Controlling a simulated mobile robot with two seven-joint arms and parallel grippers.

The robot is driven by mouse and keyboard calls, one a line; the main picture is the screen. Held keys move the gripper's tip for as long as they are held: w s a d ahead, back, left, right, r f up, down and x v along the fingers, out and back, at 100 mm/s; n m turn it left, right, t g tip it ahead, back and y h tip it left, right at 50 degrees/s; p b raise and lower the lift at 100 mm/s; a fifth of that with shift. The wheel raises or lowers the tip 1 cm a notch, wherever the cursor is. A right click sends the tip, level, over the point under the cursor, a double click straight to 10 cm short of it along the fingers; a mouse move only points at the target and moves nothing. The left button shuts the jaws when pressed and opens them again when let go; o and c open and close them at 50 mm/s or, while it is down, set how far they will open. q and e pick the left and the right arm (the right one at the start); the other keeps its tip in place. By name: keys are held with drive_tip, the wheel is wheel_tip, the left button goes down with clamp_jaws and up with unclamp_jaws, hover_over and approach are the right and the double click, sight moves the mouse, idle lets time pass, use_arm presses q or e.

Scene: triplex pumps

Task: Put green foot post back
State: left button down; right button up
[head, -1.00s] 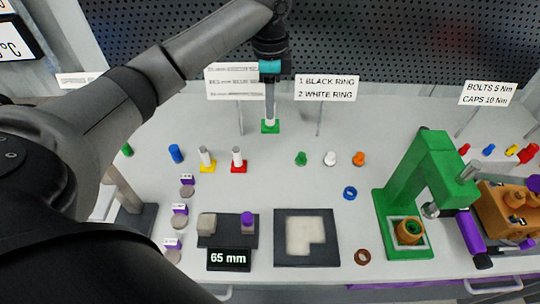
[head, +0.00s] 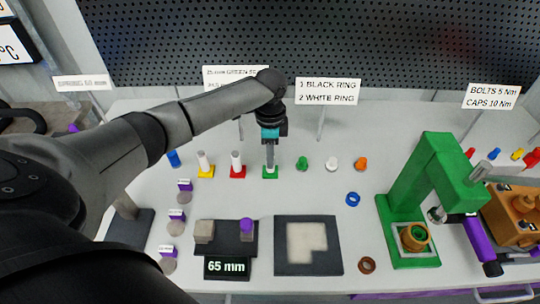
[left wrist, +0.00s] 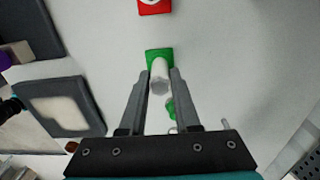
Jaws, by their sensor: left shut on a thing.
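The green foot post, a white post on a square green foot (head: 270,172), stands upright in line with the yellow foot post (head: 205,163) and the red foot post (head: 237,165). It also shows in the left wrist view (left wrist: 159,75), with its post between my fingers. My left gripper (head: 270,155) points down and is shut on the post from above. The foot looks at or very near the table top; I cannot tell if it touches. The red foot (left wrist: 155,7) shows at the top of the left wrist view. My right gripper is not in view.
Green (head: 302,163), white (head: 331,163) and orange (head: 361,163) small parts stand to the right. A green press (head: 408,200) stands farther right. A dark tray (head: 308,262) and a 65 mm display (head: 227,268) are in front. Sign boards stand behind.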

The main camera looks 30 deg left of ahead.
use_arm(q)
drive_tip(key=c, duration=0.6)
unclamp_jaws()
drive_tip(key=shift+c, duration=0.2)
wheel_tip(320, 180, up, 12)
drive_tip(key=p, duration=0.2)
